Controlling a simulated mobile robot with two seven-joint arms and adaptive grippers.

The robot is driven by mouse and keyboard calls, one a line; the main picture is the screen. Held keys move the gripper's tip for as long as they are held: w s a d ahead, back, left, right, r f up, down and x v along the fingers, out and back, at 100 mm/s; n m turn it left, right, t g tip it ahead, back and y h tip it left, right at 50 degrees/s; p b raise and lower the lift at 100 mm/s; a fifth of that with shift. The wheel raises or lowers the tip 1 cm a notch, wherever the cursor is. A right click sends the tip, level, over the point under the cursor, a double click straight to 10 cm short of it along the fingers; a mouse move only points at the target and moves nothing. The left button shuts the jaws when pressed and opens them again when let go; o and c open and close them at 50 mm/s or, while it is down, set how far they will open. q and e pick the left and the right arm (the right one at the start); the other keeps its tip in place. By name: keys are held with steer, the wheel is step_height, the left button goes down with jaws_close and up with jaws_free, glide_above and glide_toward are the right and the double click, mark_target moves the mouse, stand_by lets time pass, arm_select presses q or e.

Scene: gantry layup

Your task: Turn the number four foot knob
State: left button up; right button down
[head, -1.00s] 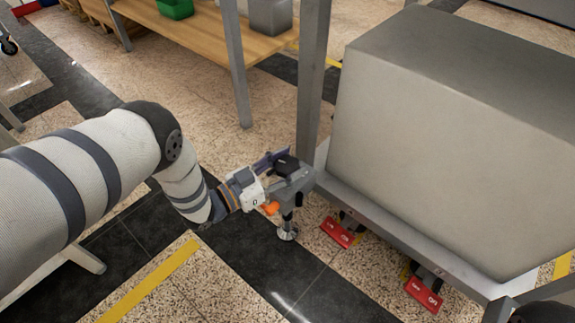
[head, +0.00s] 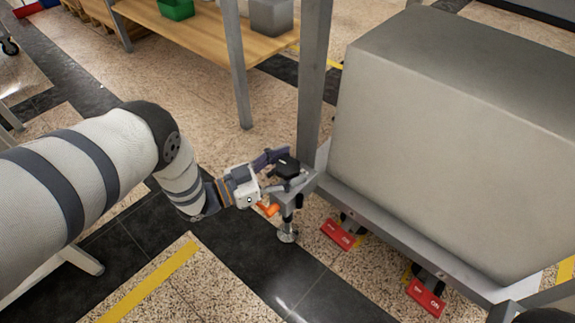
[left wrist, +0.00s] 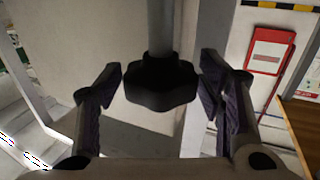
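A black lobed foot knob (head: 288,167) sits at the near-left corner of the grey frame, above a levelling foot (head: 287,232) with a round pad on the floor. My left gripper (head: 272,174) is at this corner, with a dark purple finger beside the knob. In the left wrist view the knob (left wrist: 161,84) is between the two fingers of my open gripper (left wrist: 162,76), with a visible gap on each side. No number shows on the knob. My right gripper is not clearly in view.
A large grey block (head: 430,150) rests on the frame (head: 410,245), next to an upright post (head: 313,80). Red pedals (head: 338,234) stick out below the frame. A wooden-topped table (head: 225,35) stands behind. A dark rounded shape (head: 543,312) is at the bottom right edge.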

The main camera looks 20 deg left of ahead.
arm_select(q)
steer(key=v, duration=1.2)
